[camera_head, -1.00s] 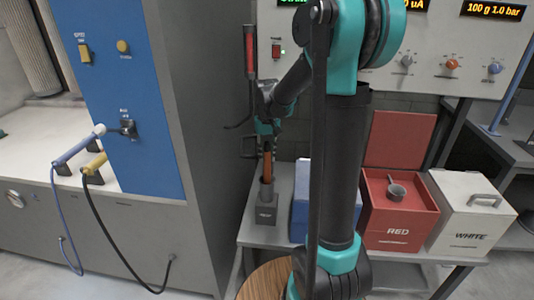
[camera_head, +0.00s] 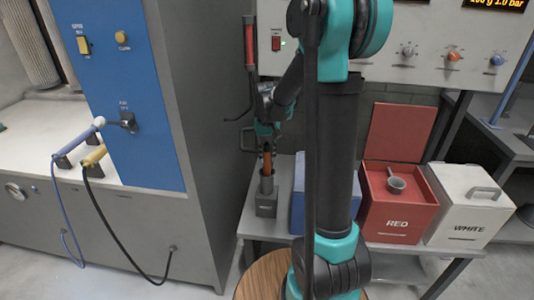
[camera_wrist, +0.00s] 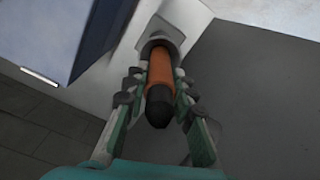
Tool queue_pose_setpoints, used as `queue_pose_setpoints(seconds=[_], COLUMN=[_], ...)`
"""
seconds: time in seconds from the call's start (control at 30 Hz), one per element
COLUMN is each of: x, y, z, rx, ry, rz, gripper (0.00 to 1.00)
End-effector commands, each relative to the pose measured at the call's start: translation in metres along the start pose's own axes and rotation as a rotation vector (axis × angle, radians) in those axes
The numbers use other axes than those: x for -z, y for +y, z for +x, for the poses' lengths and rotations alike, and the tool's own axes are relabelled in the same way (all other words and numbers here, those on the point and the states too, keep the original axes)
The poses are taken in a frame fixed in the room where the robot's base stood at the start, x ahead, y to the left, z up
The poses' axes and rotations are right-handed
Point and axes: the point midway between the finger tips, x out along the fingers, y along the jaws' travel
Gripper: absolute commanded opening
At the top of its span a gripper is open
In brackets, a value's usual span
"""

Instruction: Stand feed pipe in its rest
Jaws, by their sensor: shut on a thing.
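The feed pipe (camera_wrist: 160,75) is orange-brown with a black end, and in the head view it shows as a short upright length (camera_head: 267,162). My gripper (camera_wrist: 158,88) is shut on it, with a finger on each side; in the head view the gripper (camera_head: 266,146) is small and partly hidden by my arm. The rest (camera_head: 266,192) is a grey tube on a square block on the grey bench. The pipe's lower part is inside the tube's mouth, also seen in the wrist view (camera_wrist: 162,40). How deep it sits is hidden.
A blue box (camera_head: 298,200), a red box (camera_head: 392,215) with an open lid and a scoop, and a white box (camera_head: 468,210) stand right of the rest. A grey cabinet (camera_head: 205,110) rises close on the left. A round wooden top (camera_head: 262,278) is in front.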

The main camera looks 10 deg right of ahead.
Motion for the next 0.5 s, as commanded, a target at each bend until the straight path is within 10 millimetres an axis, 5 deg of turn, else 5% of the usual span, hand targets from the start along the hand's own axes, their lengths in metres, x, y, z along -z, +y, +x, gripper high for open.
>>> queue_pose_setpoints(seconds=[0.5], x=[0.000], y=[0.000], z=[0.017], rx=[0.000], ry=[0.000], rz=[0.000], gripper=[0.00])
